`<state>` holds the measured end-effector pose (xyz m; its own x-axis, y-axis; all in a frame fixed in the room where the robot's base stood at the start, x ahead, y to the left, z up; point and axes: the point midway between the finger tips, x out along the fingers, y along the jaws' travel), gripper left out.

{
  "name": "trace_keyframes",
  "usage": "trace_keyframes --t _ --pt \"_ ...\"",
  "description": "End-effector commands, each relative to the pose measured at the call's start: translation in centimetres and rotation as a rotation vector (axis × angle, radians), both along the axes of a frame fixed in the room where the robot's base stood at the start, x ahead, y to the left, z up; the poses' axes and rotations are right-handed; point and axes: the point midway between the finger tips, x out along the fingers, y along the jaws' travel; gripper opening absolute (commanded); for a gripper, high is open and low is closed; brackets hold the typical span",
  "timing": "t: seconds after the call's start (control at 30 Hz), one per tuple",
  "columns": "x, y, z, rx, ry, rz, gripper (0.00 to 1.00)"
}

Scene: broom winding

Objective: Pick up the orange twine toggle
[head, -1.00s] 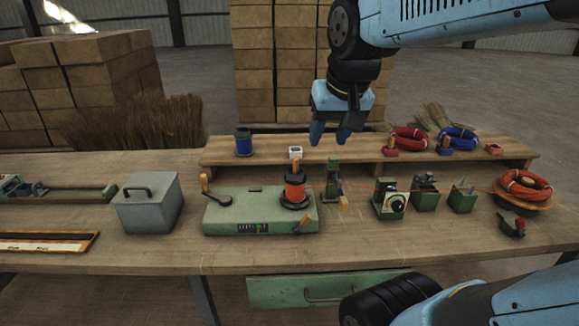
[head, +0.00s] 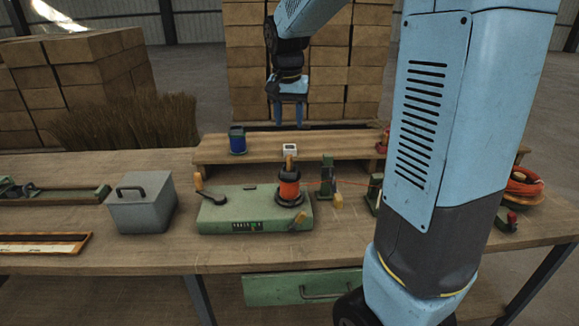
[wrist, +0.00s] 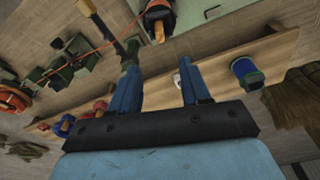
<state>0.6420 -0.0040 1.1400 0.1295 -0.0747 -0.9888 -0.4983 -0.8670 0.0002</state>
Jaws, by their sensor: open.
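An orange twine spool (head: 289,186) stands on the green machine (head: 225,215), with a tan wooden peg (head: 289,162) upright at its top. The spool also shows at the top of the wrist view (wrist: 156,14). An orange strand runs from it past a green post (head: 327,175) to the right. I cannot tell for sure which piece is the toggle. My gripper (head: 287,121) points down with its fingers apart and empty, behind the spool in the picture, over or beyond the raised shelf. In the wrist view the open fingers (wrist: 158,75) have nothing between them.
The raised shelf (head: 260,148) carries a blue spool (head: 237,141) and a small white block (head: 290,149). A grey lidded box (head: 141,204) stands left of the machine. A red coil (head: 525,183) is at right. My arm hides much of the bench's right side.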

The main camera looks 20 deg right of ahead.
Motion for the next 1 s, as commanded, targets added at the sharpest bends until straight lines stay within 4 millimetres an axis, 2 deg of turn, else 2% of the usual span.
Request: trace_keyframes --t 0.4,0.77,1.0 --pt "0.8 -0.4 -6.4 0.000 0.004 0.000 0.47" --pt "1.0 -0.5 -9.0 0.000 0.002 0.000 0.47" --pt "1.2 -0.5 -12.2 0.001 0.003 -0.001 0.47"
